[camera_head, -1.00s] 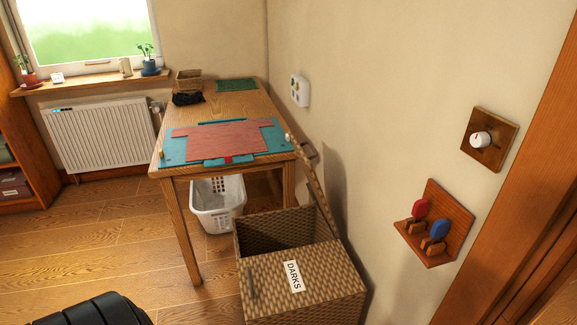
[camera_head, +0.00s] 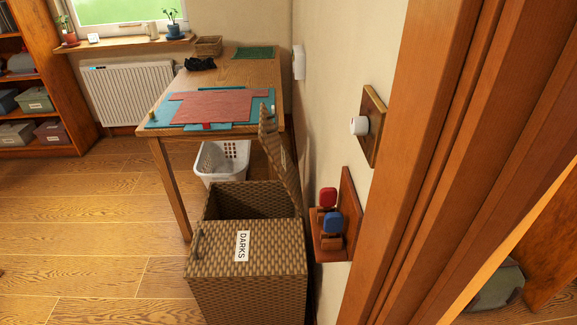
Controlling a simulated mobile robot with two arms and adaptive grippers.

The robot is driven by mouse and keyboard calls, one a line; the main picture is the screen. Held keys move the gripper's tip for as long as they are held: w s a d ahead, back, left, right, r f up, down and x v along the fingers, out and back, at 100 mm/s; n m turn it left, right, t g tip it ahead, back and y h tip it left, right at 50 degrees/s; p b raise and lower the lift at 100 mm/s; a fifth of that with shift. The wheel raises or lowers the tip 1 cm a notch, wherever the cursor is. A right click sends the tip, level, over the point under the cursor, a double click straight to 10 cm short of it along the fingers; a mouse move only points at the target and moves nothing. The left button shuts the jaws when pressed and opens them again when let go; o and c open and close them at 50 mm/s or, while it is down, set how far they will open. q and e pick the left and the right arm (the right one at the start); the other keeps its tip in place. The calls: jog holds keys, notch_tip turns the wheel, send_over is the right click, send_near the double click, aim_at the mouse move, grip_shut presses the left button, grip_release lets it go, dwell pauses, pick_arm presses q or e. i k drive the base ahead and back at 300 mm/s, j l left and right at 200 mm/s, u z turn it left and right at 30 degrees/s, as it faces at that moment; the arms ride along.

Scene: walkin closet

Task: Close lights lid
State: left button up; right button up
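The raised lid (camera_head: 281,160) of that compartment stands up on the wall side, nearly upright. No label for lights is readable on it. The compartment's floor is hidden. Neither of my grippers is in view.
A wall shelf (camera_head: 330,238) with red and blue items and a door frame (camera_head: 420,150) are at right. Floor left is clear.

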aim_at(269, 136)
jog(key=l+z, duration=0.2)
jog(key=i+j+z, duration=0.1)
jog(key=j+z, duration=1.1)
